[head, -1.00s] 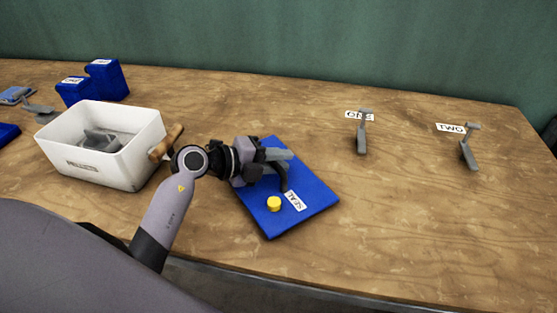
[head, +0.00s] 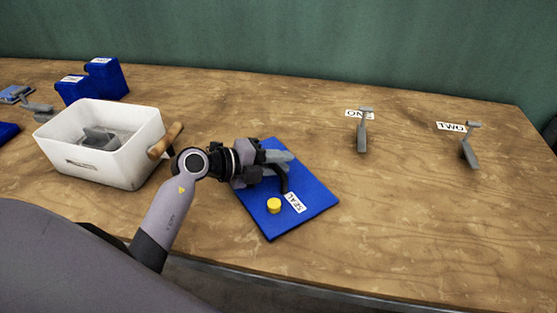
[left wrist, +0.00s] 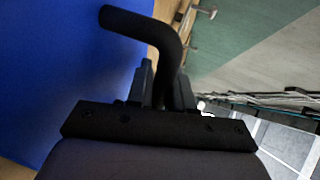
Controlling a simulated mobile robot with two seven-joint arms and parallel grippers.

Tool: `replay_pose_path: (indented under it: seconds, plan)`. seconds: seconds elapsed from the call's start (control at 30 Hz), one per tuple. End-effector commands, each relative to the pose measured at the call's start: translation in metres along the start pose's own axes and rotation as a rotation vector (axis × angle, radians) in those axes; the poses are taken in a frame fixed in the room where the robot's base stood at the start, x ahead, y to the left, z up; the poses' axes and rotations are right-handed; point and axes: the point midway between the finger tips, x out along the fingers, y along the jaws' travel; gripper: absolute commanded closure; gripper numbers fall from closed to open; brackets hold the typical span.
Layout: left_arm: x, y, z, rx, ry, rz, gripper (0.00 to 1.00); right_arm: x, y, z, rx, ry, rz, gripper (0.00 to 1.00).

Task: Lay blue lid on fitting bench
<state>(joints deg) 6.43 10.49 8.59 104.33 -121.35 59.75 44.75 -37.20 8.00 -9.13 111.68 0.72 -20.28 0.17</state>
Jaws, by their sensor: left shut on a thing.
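My left gripper (head: 268,174) is over the blue board marked SEAL (head: 310,193) in the head view. It is shut on a black bent bar (head: 283,180), which also shows between the fingers in the left wrist view (left wrist: 147,25). The blue surface fills the left of that view. A grey piece (head: 279,156) shows beside the gripper; I cannot tell what it belongs to. A yellow round piece (head: 274,205) sits on the board next to the SEAL label. A small light-blue flat piece (head: 12,95) lies at the far left; I cannot tell whether it is the lid. My right gripper is not in view.
A white bin (head: 118,167) with grey pieces inside and a wooden handle (head: 166,141) stands left of my gripper. Blue labelled blocks (head: 107,79) stand behind it. Grey levers stand by labels ONE (head: 363,130) and TWO (head: 469,147). The wooden table is clear around them.

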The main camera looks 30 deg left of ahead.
Motion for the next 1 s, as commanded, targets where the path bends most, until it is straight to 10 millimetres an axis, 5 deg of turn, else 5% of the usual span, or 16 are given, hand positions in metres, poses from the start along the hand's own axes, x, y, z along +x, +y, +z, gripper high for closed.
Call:
replay_pose_path:
  seconds: [0.07,0.1,0.2,0.57,1.0]
  plan:
    - [0.001,0.002,0.000,0.001,0.000,0.000,1.00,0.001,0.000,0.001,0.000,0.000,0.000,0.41]
    - [0.001,0.002,0.000,0.001,0.000,0.000,0.72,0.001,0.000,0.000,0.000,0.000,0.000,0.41]
    - [0.001,0.002,0.000,0.001,0.000,0.000,0.49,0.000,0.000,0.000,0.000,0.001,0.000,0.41]
    - [-0.006,0.003,0.001,0.000,-0.002,0.004,0.49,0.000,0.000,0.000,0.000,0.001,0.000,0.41]
    - [-0.067,0.003,0.000,0.000,-0.001,0.002,0.49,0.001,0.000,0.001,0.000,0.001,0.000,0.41]
